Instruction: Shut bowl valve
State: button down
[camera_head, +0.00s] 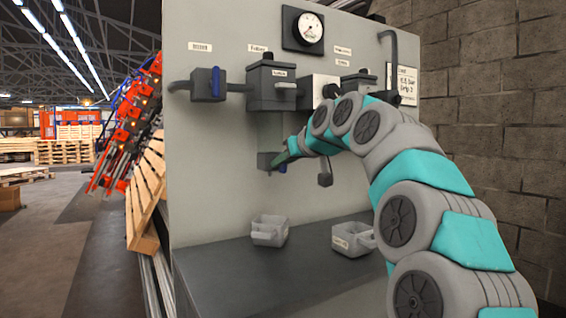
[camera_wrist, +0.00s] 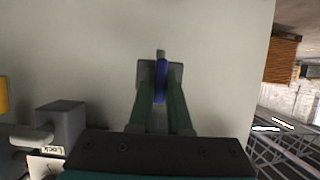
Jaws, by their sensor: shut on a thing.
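A small grey valve (camera_head: 265,161) with a blue handle sits low on the panel, below the grey filter housing. I cannot read a label that marks it as the bowl valve. My gripper (camera_head: 284,161) is at this valve, its tip partly hidden by my arm. In the wrist view, the green fingers of my gripper (camera_wrist: 162,95) are shut on the blue handle (camera_wrist: 161,70), one on each side. The grey valve body (camera_wrist: 175,72) shows behind it. The handle's lower part is hidden between the fingers.
Another valve with an upright blue handle (camera_head: 215,82) is at upper left. The filter housing (camera_head: 270,88) and a gauge (camera_head: 308,28) are above. Two small grey containers (camera_head: 269,230) (camera_head: 352,239) stand on the dark shelf (camera_head: 225,270). A block wall (camera_head: 490,90) is at right.

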jog(key=shift+f, duration=0.1)
jog(key=n+h+b, duration=0.1)
jog(key=b, duration=0.1)
jog(key=n+t+b, duration=0.1)
jog(key=n, duration=0.1)
jog(key=shift+s+f+t+h+b, duration=0.1)
jog(key=shift+t+h+b, duration=0.2)
jog(key=shift+h+b, duration=0.1)
jog(key=n+b, duration=0.1)
jog(key=n+t+h+b, duration=0.1)
jog(key=n, duration=0.1)
jog(key=shift+a+f+n+t, duration=0.1)
jog(key=shift+a+n+t, duration=0.05)
jog(key=shift+n+t, duration=0.15)
jog(key=n+t+h+b, duration=0.1)
jog(key=n, duration=0.1)
jog(key=shift+s+n+b, duration=0.1)
jog(key=shift+n+b, duration=0.25)
jog(key=shift+n, duration=0.05)
jog(key=shift+a+n+t+p, duration=0.1)
jog(key=shift+n+t+p, duration=0.1)
jog(key=shift+n+t, duration=0.6)
jog(key=shift+n+t+p, duration=0.15)
jog(key=shift+n+t, duration=0.15)
jog(key=shift+n, duration=1)
jog(key=c, duration=0.9)
grip_release()
jog(key=shift+o, duration=0.2)
